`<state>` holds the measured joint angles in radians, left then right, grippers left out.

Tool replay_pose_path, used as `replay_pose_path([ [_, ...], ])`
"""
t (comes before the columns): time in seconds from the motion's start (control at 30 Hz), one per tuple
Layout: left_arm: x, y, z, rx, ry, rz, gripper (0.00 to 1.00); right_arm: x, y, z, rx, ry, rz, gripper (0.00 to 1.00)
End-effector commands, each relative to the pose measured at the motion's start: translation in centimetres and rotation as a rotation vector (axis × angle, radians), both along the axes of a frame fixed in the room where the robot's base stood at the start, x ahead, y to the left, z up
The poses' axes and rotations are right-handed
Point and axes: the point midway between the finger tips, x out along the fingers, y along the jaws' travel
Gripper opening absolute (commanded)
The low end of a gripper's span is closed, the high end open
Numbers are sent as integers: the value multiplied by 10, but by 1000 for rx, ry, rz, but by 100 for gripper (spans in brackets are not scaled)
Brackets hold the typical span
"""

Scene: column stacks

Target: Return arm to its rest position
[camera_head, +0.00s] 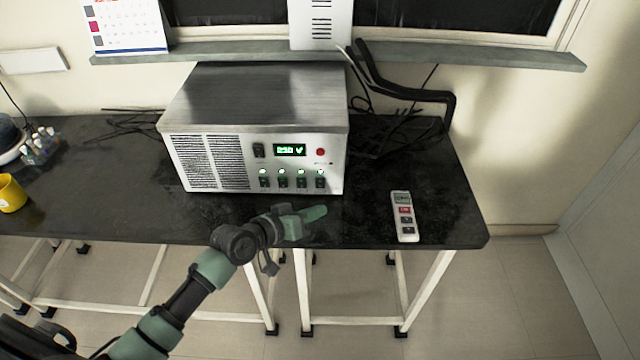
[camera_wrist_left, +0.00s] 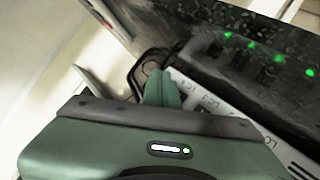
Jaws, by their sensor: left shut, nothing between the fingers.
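My left arm comes in from the lower left of the head view. My left gripper (camera_head: 322,212) is shut and empty, over the front edge of the black bench (camera_head: 360,225), in front of the metal power supply box (camera_head: 255,125). In the left wrist view the shut green fingers (camera_wrist_left: 160,85) show in the middle with nothing between them. The box has a lit green display, a red button and several switches with small lights. My right gripper is not in view.
A white remote-like device (camera_head: 404,217) lies on the bench right of the gripper. Black cables (camera_head: 400,90) sit behind the box on the right. A yellow mug (camera_head: 11,193) and small bottles (camera_head: 40,145) stand at the far left. Floor is open in front of the bench.

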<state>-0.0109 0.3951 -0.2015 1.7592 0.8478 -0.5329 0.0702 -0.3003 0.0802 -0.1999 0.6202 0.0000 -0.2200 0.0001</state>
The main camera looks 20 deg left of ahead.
Motion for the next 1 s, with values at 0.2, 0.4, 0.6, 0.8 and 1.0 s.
replay_pose_path([
  [0.2,-1,0,0,0,-1,0,0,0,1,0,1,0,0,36],
  [0.4,0,0,0,0,-1,0,0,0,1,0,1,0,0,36],
  [0.6,-19,-11,-9,38,30,-34,0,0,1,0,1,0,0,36],
  [0.8,-109,-37,-41,252,193,-153,0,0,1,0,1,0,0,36],
  [1.0,-190,-22,-53,457,368,-180,0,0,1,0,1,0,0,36],
])
